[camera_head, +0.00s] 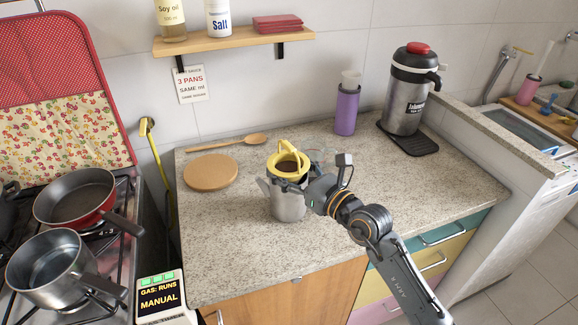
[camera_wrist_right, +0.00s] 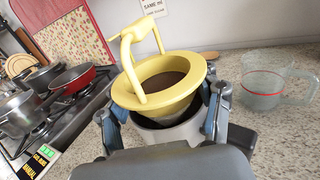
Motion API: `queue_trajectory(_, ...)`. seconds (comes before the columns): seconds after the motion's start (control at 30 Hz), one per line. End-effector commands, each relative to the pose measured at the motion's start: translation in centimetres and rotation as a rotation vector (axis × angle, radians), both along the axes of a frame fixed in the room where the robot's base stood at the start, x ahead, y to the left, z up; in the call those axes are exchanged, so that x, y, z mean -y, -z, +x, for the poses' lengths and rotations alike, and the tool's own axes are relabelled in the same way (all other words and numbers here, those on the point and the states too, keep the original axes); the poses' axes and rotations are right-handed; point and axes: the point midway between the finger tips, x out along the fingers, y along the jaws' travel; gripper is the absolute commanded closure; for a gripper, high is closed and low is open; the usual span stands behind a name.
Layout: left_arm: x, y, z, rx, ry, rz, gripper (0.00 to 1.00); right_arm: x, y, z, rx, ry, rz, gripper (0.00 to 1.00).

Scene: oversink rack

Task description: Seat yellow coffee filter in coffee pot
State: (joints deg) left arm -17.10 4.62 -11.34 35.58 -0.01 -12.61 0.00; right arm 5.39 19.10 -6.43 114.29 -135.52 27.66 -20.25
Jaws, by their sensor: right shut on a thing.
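The yellow coffee filter (camera_head: 287,164) sits at the mouth of the metal coffee pot (camera_head: 289,207). In the right wrist view the filter (camera_wrist_right: 160,84) has a wide rim, dark contents and a raised yellow handle. Its pale cone reaches into the mouth of the pot (camera_wrist_right: 170,133). I cannot tell whether it is fully seated or slightly tilted. My right gripper (camera_head: 298,185) comes in from the right, its fingers (camera_wrist_right: 168,118) on both sides of the pot's upper part, just below the filter rim. It appears shut on the pot; the contacts are partly hidden. My left gripper is out of view.
A clear measuring cup (camera_wrist_right: 268,82) stands just behind the pot. A round cork mat (camera_head: 210,171) and a wooden spoon (camera_head: 228,142) lie to the left. A purple bottle (camera_head: 346,110) and a coffee dispenser (camera_head: 407,95) stand at the back right. The front counter is clear.

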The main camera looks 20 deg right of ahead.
Motion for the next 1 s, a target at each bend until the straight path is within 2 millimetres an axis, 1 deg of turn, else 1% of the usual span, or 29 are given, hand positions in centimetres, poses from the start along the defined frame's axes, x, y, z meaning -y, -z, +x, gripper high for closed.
queue_trajectory(0.37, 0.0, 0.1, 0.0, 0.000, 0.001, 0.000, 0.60, 0.0, 0.1, 0.0, 0.000, 0.000, 0.001, 0.66)
queue_trajectory(1.0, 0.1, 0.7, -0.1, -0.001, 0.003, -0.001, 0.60, 0.0, 1.1, 0.0, -0.002, 0.000, 0.001, 0.66)
